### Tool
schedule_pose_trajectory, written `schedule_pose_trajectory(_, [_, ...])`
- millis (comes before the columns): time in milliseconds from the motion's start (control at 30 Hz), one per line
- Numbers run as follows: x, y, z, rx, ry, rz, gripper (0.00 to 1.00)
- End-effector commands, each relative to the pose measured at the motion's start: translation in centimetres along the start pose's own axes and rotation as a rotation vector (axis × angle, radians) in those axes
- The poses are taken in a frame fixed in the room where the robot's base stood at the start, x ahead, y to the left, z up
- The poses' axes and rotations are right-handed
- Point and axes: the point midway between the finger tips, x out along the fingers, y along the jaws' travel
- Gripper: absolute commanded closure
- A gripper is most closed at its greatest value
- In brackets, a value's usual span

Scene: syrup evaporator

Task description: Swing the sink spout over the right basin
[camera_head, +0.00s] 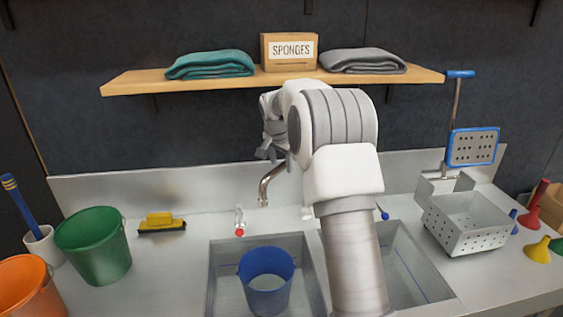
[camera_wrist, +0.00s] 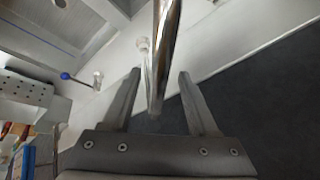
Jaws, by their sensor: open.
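The chrome sink spout (camera_head: 266,186) curves down to the left of my arm in the head view, its outlet toward the left basin (camera_head: 217,285). In the wrist view the spout (camera_wrist: 161,45) runs between the two fingers of my gripper (camera_wrist: 160,74). The fingers are open, with a gap visible on each side of it. In the head view my gripper (camera_head: 270,143) is at the upper part of the spout, and my arm hides the spout's base. The right basin (camera_head: 408,262) is partly hidden behind my forearm.
A blue bucket (camera_head: 267,282) stands in the left basin. A red-tipped tap (camera_head: 239,222) and a blue-tipped lever (camera_head: 382,212) flank the spout. A perforated basket (camera_head: 467,222) stands right of the basins. A shelf (camera_head: 135,81) hangs above.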

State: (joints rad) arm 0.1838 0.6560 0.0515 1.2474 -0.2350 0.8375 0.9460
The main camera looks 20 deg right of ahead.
Motion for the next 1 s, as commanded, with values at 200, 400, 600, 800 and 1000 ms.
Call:
schedule_pose_trajectory(200, [0.57,0.02,-0.01,0.000,0.000,0.000,0.41])
schedule_pose_trajectory(400, [0.55,0.02,-0.01,0.000,0.000,0.000,0.49])
schedule_pose_trajectory(600, [0.53,0.02,-0.01,0.000,0.000,0.000,0.85])
schedule_pose_trajectory(800, [0.53,0.02,-0.01,-0.001,0.000,0.000,1.00])
schedule_pose_trajectory(1000, [0.52,0.01,-0.01,-0.001,0.000,0.000,1.00])
